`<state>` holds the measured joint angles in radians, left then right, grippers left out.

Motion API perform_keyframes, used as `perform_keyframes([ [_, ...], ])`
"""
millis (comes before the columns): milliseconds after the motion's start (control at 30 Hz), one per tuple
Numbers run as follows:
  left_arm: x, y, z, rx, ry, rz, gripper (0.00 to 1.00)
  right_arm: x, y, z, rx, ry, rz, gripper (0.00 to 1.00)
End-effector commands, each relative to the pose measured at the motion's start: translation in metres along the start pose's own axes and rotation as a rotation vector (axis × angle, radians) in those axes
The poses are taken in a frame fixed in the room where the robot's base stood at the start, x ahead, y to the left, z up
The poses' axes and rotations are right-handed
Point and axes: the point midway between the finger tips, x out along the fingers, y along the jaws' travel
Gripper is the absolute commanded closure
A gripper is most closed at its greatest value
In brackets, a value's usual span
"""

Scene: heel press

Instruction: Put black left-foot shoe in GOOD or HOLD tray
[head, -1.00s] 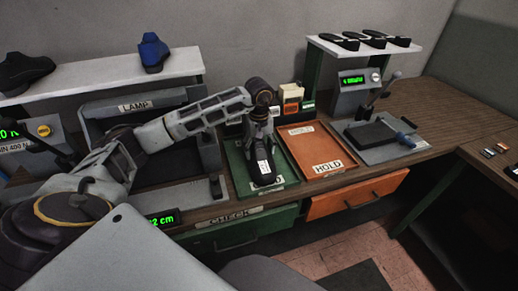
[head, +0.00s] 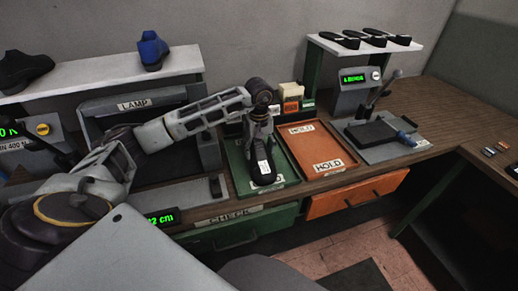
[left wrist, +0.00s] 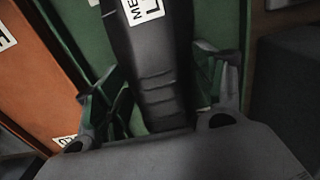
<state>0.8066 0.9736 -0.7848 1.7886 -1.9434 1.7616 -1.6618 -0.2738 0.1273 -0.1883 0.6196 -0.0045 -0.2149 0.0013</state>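The black shoe (head: 263,170) lies in the green tray (head: 287,177), with its white label facing up and its toe toward the tray's front edge. It covers part of the tray's front label, of which a final D shows. My left gripper (head: 260,135) is over the rear part of the shoe. In the left wrist view the shoe (left wrist: 150,60), its label ending in L, lies between the spread fingers of my left gripper (left wrist: 160,100), which look apart from its sides. The orange HOLD tray (head: 318,150) is empty to the right. My right gripper is not in view.
A press-like device (head: 375,135) stands right of the HOLD tray. A shelf (head: 362,47) with several black pieces is behind. A blue shoe (head: 150,52) sits on the left shelf.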

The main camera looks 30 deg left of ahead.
Motion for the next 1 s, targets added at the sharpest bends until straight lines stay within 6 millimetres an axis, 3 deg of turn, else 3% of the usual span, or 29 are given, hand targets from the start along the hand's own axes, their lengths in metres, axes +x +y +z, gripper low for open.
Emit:
perform_keyframes([
  [33,-0.001,0.000,0.000,0.000,0.001,0.001,0.25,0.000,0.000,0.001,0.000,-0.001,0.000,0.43],
  [200,0.000,0.000,0.000,0.000,0.000,0.000,0.06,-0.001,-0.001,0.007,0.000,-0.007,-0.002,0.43],
  [667,-0.003,0.000,0.000,0.000,0.000,-0.001,0.06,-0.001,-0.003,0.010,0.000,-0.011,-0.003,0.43],
  [1000,-0.035,0.000,-0.001,0.000,0.002,0.002,0.06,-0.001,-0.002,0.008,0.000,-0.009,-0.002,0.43],
])
